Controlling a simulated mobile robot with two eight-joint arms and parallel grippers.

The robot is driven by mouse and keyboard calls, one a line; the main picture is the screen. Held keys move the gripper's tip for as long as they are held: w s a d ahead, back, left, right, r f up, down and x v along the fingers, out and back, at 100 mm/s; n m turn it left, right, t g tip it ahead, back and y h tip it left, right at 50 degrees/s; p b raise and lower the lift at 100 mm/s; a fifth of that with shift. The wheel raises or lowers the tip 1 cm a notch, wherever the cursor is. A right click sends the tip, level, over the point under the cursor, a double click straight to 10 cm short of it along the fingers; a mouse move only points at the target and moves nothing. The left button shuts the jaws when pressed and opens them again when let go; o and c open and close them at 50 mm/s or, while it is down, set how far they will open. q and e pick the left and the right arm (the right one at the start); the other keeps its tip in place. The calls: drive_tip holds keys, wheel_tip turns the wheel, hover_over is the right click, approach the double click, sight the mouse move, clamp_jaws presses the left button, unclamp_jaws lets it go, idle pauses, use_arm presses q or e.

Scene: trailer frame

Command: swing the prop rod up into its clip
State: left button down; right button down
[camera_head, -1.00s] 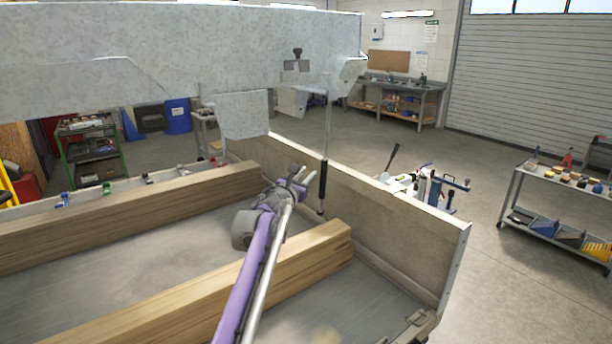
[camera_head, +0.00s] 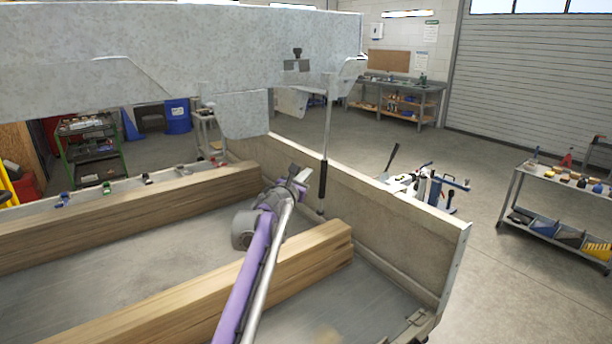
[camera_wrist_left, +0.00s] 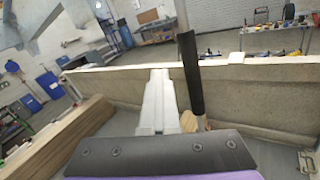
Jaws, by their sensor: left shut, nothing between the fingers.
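The prop rod (camera_head: 328,125) is a thin grey rod that hangs nearly upright from the raised speckled metal panel, with a black grip (camera_head: 323,180) at its lower end. In the left wrist view the black grip (camera_wrist_left: 192,85) stands just right of the fingers. My left gripper (camera_head: 301,177) is shut and empty, close beside the grip; I cannot tell whether they touch. A small dark knob on a bracket (camera_head: 297,64) sits on the panel's face and may be the clip. My right gripper is not in view.
The raised panel (camera_head: 180,50) spans the upper left. Two timber beams (camera_head: 130,205) lie in the trailer bed below my left arm. The trailer's side wall (camera_head: 390,215) stands right of and behind the rod. A tool cart (camera_head: 560,178) stands at the right on open floor.

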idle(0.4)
use_arm(q)
drive_tip(key=c, duration=0.7)
unclamp_jaws()
drive_tip(key=shift+s, duration=0.1)
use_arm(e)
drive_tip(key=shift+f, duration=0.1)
use_arm(q)
drive_tip(key=b+v, duration=0.2)
drive_tip(key=v, duration=0.8)
drive_tip(key=shift+s+a, duration=0.15)
drive_tip(key=shift+s, duration=0.15)
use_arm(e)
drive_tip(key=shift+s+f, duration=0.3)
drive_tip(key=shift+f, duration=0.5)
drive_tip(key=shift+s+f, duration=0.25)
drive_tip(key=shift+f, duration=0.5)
